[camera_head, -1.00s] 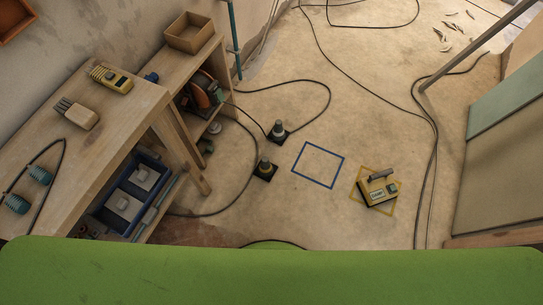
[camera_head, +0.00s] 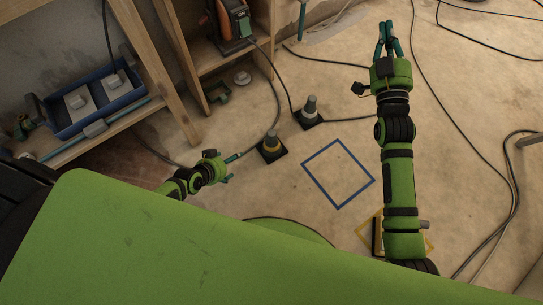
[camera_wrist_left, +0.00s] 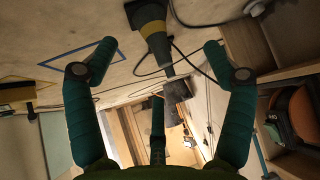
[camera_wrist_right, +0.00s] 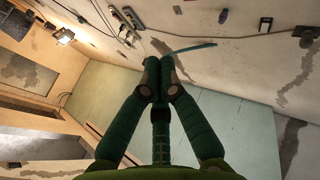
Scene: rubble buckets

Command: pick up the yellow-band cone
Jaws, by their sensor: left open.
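The yellow-band cone (camera_head: 271,145) stands on the floor on a dark square base, left of the blue floor square. In the left wrist view the yellow-band cone (camera_wrist_left: 152,27) shows at the top, between and beyond the fingertips. My left gripper (camera_head: 233,168) is open and empty, left of and in front of this cone, apart from it. A second cone with a pale band (camera_head: 310,108) stands just behind and to the right. My right gripper (camera_head: 386,32) is far from both cones, its fingers together with nothing visible between them, also in the right wrist view (camera_wrist_right: 159,68).
A blue outlined square (camera_head: 338,173) and a yellow outlined square (camera_head: 428,243) mark the floor; my right arm partly covers the latter. A wooden bench with a blue tray (camera_head: 95,100) stands at the left. Black cables (camera_head: 277,92) run over the floor close to the cones.

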